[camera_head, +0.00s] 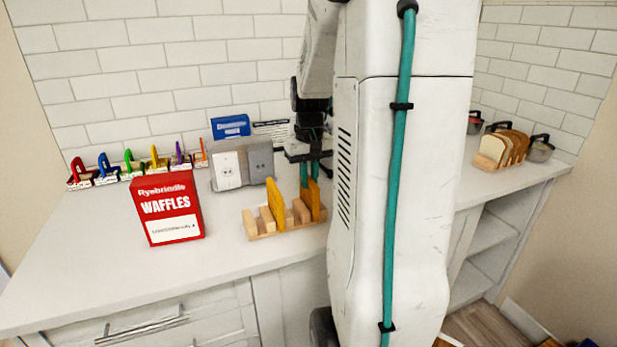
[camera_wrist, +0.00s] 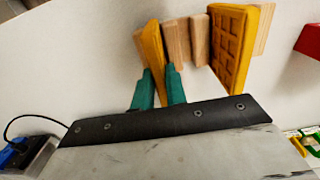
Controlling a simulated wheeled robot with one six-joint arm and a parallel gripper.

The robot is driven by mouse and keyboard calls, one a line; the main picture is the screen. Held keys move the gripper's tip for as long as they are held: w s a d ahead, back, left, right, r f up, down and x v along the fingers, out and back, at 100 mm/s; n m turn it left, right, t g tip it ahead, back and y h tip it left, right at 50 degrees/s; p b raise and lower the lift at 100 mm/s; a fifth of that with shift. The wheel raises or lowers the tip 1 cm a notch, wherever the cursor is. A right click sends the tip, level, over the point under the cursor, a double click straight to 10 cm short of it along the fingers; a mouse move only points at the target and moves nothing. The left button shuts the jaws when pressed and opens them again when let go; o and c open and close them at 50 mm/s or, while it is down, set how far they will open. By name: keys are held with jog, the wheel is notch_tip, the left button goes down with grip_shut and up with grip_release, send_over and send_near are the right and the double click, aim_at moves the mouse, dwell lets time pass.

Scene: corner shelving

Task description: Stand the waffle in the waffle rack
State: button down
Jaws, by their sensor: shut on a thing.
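The wooden waffle rack (camera_head: 262,235) stands on the counter, with upright blocks and slots between them. One golden waffle (camera_head: 276,205) stands in the rack; in the wrist view it shows its grid face (camera_wrist: 230,48). My gripper (camera_head: 309,175) is above the right end of the rack, pointing down. Its teal fingers (camera_wrist: 160,90) are shut on a second waffle (camera_wrist: 152,48), seen nearly edge-on. This held waffle is upright between blocks at the rack's end. I cannot tell whether its lower edge touches the rack base.
A red waffle box (camera_head: 168,208) stands left of the rack. A grey toaster (camera_head: 242,164) is behind it. Colourful small items (camera_head: 130,165) line the wall at left. A bread rack (camera_head: 502,148) and pots are at far right. The counter's front left is clear.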

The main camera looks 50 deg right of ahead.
jog(key=c, duration=1.4)
grip_release()
jog(key=shift+f, duration=0.15)
notch_tip(320, 180, up, 12)
jog(key=a+r+n, duration=0.1)
jog(key=a, duration=0.6)
jog(key=s+a+f+n, duration=0.1)
jog(key=s+a+f, duration=0.1)
jog(key=s+a, duration=0.2)
jog(key=s+a+f+n+t, duration=0.1)
jog(key=s+a, duration=0.3)
jog(key=a, duration=0.7)
jog(key=s+a+f+n, duration=0.3)
jog(key=s+a, duration=0.1)
jog(key=a, duration=0.4)
jog(key=shift+s+a, duration=0.2)
jog(key=shift+s, duration=0.1)
